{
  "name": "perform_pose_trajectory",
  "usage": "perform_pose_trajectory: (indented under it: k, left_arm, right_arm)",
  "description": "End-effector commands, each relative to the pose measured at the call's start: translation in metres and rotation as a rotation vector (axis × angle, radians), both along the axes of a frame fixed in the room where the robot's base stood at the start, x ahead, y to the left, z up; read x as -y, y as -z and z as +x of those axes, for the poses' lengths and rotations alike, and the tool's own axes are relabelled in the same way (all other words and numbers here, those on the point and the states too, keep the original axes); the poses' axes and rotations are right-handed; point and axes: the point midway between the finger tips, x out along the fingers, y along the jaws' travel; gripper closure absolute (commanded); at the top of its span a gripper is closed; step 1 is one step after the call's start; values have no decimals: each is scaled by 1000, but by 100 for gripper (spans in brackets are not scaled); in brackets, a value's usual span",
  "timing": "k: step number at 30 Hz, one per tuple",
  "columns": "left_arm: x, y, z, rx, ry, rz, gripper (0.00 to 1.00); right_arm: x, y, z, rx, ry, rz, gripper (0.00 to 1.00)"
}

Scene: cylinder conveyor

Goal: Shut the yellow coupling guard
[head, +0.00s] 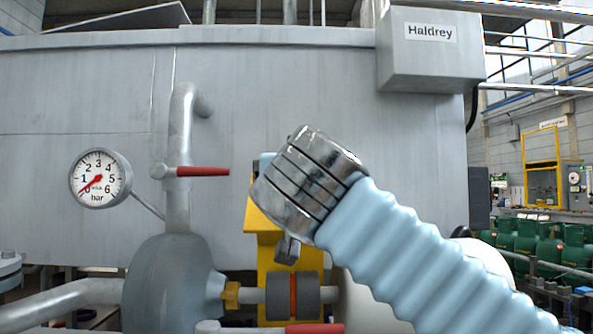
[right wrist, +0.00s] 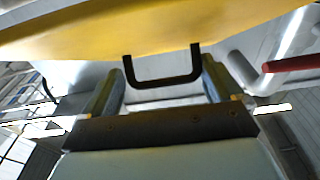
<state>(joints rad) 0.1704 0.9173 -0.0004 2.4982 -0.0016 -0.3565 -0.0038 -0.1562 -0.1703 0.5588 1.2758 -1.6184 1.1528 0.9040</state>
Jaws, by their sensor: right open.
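The yellow coupling guard (head: 262,222) shows in the head view partly hidden behind my right wrist. It is raised, and the dark coupling (head: 306,295) with its orange band is uncovered below. In the right wrist view the guard's yellow panel (right wrist: 120,35) spans the top, with a black U-shaped handle (right wrist: 165,82) on it. My right gripper (right wrist: 168,62) is open, with one finger on each side of the handle. I cannot tell whether the fingers touch it. My left gripper is not in view.
A pressure gauge (head: 100,178) and a vertical pipe with a red-handled valve (head: 200,171) stand left of the guard. A rounded grey pump body (head: 172,285) is at lower left. Another red handle (head: 315,328) lies at the bottom. A large grey tank (head: 90,110) fills the back.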

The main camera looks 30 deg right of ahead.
Motion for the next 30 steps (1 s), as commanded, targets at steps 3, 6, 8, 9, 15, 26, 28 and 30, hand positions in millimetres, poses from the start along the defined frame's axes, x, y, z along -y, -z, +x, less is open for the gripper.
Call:
perform_pose_trajectory:
  k: [3,6,8,9,15,26,28,30]
  left_arm:
    - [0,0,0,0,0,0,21]
    - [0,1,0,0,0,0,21]
    - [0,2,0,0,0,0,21]
    - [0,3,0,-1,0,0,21]
    - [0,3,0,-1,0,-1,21]
    - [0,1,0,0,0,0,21]
    - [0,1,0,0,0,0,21]
    - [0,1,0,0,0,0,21]
  right_arm:
    - [-2,0,-2,1,-2,0,7]
    - [-7,1,-10,2,-3,-1,7]
    - [-13,2,-19,3,-4,-1,7]
    - [-17,4,-27,3,-3,-1,7]
    - [-43,9,-69,2,-2,-2,7]
    - [-70,16,-115,1,1,1,7]
    - [-72,17,-117,0,1,0,7]
    - [-72,17,-117,0,1,0,7]
